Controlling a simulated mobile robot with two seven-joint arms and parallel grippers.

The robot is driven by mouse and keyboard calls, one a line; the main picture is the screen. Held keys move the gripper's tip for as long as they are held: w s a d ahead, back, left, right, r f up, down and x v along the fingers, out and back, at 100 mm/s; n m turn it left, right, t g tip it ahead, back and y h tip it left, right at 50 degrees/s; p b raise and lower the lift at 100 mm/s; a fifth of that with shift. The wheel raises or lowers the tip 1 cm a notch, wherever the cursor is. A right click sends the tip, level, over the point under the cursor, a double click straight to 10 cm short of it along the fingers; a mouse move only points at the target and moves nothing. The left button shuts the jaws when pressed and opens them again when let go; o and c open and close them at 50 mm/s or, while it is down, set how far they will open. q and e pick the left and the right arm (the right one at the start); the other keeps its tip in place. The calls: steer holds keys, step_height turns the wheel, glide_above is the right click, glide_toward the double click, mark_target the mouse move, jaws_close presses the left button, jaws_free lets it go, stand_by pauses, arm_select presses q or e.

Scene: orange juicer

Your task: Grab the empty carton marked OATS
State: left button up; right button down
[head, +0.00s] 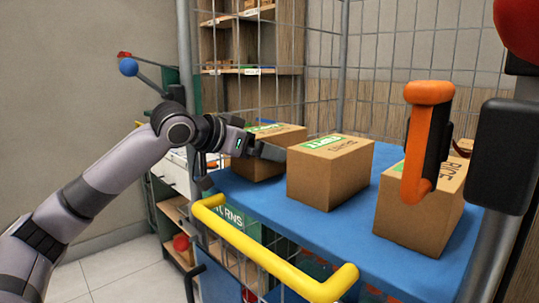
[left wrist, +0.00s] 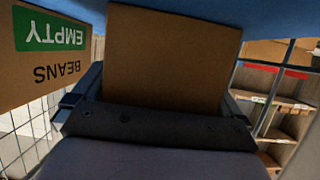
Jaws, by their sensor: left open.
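Three brown cartons stand in a row on a blue surface (head: 230,185). The left carton (head: 268,139) is partly hidden by my left gripper (head: 240,146), and its lettering is unreadable. The middle carton (head: 330,172) has a green label. The right carton (head: 418,215) reads RICE. My left gripper is open at the left carton, one finger in the gap beside the middle one. In the left wrist view, upside down, a plain carton face (left wrist: 170,58) lies between the open fingers. A carton marked EMPTY BEANS (left wrist: 45,62) is at the left. My right gripper is not in view.
A yellow handle bar (head: 275,258) runs along the near edge. An orange handle (head: 418,140) partly covers the right carton. A wire mesh (head: 395,50) stands behind the cartons. Wooden shelves (head: 250,70) are at the back left. A narrow gap separates the left and middle cartons.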

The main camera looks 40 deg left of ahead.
arm_select(q)
steer(key=c, duration=0.7)
steer(key=shift+r, duration=0.15)
